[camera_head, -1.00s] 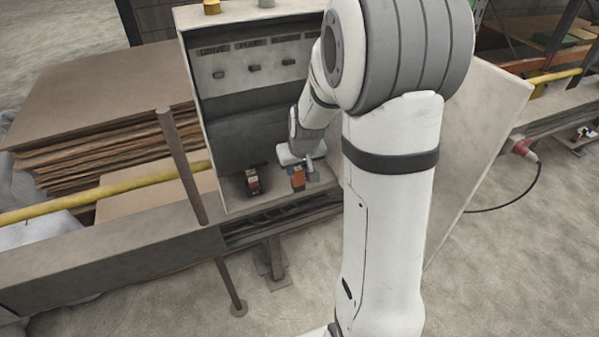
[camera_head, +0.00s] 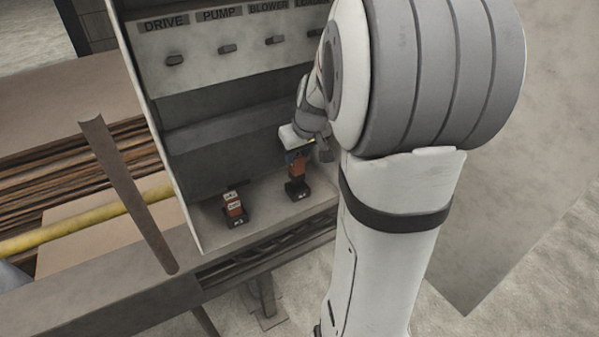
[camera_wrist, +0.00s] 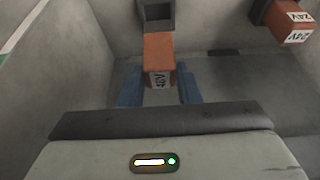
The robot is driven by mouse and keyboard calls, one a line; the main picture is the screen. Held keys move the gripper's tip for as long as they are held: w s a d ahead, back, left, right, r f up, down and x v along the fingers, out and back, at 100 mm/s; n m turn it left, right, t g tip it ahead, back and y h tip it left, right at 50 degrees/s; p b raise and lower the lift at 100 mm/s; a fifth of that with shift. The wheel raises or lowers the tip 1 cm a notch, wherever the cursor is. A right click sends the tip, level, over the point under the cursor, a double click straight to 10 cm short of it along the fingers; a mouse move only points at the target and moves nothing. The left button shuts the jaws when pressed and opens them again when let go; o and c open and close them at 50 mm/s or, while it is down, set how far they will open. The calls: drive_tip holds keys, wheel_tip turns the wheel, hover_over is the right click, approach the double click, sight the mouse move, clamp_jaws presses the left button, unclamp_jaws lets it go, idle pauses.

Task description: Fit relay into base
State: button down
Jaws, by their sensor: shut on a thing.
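The relay is an orange block with a white label, shown in the wrist view (camera_wrist: 159,50) between the blue fingers of my gripper (camera_wrist: 159,90). In the head view my gripper (camera_head: 297,152) points down into the cabinet, shut on the relay (camera_head: 298,169). A dark base (camera_head: 297,190) with a small white label stands on the cabinet floor directly below the relay. I cannot tell whether the relay touches it. A grey square piece with a dark recess (camera_wrist: 155,14) shows beyond the relay in the wrist view.
The cabinet (camera_head: 175,135) has side walls and labelled switches above. Cabinet floor (camera_head: 265,203) between the bases is clear.

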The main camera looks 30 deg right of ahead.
sight(300, 166)
wheel_tip(300, 166, down, 5)
drive_tip(key=shift+s+f+b, duration=0.1)
drive_tip(key=shift+b, duration=0.35)
drive_tip(key=shift+f, duration=0.15)
drive_tip(key=c, duration=1.1)
unclamp_jaws()
drive_tip(key=shift+o, duration=0.2)
